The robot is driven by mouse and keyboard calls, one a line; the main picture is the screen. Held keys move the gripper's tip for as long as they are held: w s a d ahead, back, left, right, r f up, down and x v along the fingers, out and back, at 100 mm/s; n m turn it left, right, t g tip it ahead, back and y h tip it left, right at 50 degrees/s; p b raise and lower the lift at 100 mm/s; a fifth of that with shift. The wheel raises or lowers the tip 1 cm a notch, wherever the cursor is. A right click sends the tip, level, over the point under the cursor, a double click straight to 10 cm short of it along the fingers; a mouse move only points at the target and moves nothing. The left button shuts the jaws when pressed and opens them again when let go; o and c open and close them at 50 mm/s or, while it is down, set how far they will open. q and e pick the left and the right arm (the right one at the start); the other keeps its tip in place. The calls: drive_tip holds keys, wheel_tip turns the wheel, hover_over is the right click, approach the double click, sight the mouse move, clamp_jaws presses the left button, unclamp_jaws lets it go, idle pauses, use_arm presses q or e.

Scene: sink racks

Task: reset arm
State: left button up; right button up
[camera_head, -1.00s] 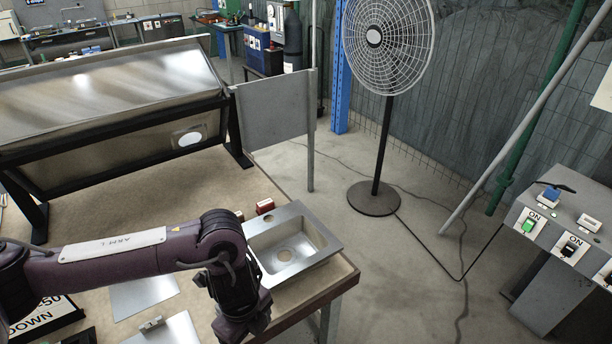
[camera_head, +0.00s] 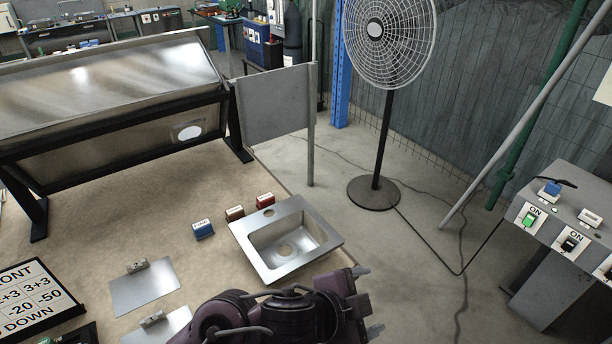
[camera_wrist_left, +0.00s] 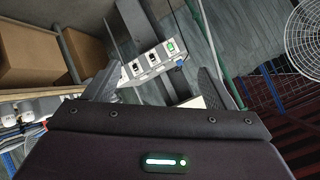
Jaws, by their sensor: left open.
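My left gripper (camera_head: 370,300) is at the bottom centre of the head view, in front of the steel sink (camera_head: 286,241) and over the table's front right edge. Its two fingers are spread apart with nothing between them. In the left wrist view the fingers of the left gripper (camera_wrist_left: 160,88) also stand wide apart and empty. My left arm (camera_head: 255,318) is folded low along the bottom of the head view. My right gripper is not in view.
A blue box (camera_head: 203,229) and two red boxes (camera_head: 235,213) (camera_head: 265,200) lie behind the sink. Metal plates (camera_head: 145,288) and a number sign (camera_head: 38,298) lie to the left. A fan (camera_head: 382,120) and a switch console (camera_head: 560,225) stand right.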

use_arm(q)
drive_tip(key=w+a+f+n+t+y, duration=0.1)
drive_tip(key=a+f+n+y, duration=0.15)
drive_tip(key=a+n, duration=0.4)
drive_tip(key=w+a+f+n+y, duration=0.1)
drive_tip(key=a+n+y, duration=0.25)
drive_tip(key=a, duration=0.55)
drive_tip(key=s+a+f+n+g+y, duration=0.1)
drive_tip(key=s+a+f+n+g, duration=0.15)
drive_tip(key=s+a, duration=0.35)
drive_tip(key=s+a+f+n+g+y, duration=0.2)
drive_tip(key=s+a+f+n, duration=0.2)
drive_tip(key=a, duration=0.4)
wheel_tip(320, 180, down, 28)
drive_tip(key=s+a+f+g, duration=0.1)
drive_tip(key=s+a+f, duration=0.1)
drive_tip(key=s+f, duration=0.8)
drive_tip(key=s+a+f+g, duration=0.1)
drive_tip(key=s+f, duration=0.8)
drive_tip(key=s, duration=0.1)
drive_tip(key=shift+s+a+f+m, duration=0.35)
drive_tip(key=shift+s+m, duration=0.05)
drive_tip(key=shift+m, duration=0.05)
